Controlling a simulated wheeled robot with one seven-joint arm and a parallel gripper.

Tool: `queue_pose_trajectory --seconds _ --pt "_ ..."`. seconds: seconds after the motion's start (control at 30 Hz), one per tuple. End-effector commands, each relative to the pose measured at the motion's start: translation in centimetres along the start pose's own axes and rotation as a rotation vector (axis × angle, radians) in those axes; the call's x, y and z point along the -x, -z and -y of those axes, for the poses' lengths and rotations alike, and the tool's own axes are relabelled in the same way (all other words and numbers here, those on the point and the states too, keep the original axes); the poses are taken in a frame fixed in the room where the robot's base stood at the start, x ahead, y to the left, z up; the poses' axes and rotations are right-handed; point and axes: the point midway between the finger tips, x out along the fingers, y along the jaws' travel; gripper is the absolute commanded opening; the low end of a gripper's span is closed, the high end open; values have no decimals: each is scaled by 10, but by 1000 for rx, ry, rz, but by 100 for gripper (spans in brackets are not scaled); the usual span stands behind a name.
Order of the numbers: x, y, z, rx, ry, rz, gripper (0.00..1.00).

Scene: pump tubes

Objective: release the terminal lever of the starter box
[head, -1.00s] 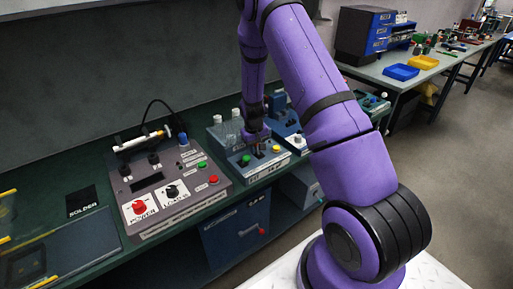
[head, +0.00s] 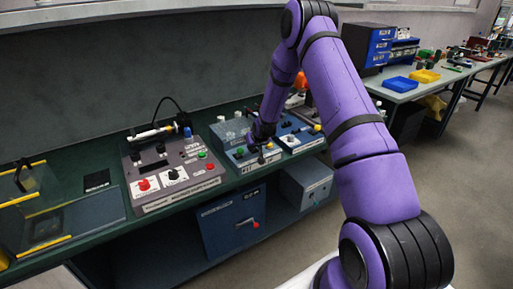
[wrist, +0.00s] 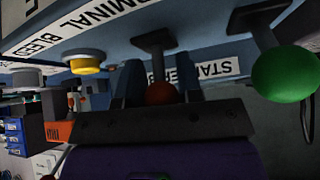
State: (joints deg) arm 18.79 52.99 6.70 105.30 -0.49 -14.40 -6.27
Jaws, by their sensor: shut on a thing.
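The starter box (head: 240,165) is a blue-grey box on the green bench in the head view, with a green knob and a yellow button on top. In the wrist view its face (wrist: 110,45) fills the top, with upside-down labels reading "TERMINAL BLEED" and partly "STARTER". The lever (wrist: 155,45) has a dark stem and a red-brown ball end. My gripper (wrist: 158,88) is shut on this ball, one dark finger on each side. In the head view my gripper (head: 263,143) is at the box, and the lever is mostly hidden there.
A second lever with a green ball (wrist: 285,74) stands beside my gripper, and a yellow button (wrist: 85,63) is on the other side. A grey control panel (head: 172,175) stands left of the box. Another blue box (head: 298,133) stands close on the right.

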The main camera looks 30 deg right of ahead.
Motion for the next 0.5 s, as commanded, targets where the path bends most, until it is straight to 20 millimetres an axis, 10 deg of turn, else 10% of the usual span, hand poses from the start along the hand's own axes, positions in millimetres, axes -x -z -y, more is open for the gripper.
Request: queue_pose_trajectory --seconds 0.5 --pt "4 -14 -3 -34 59 -336 0"
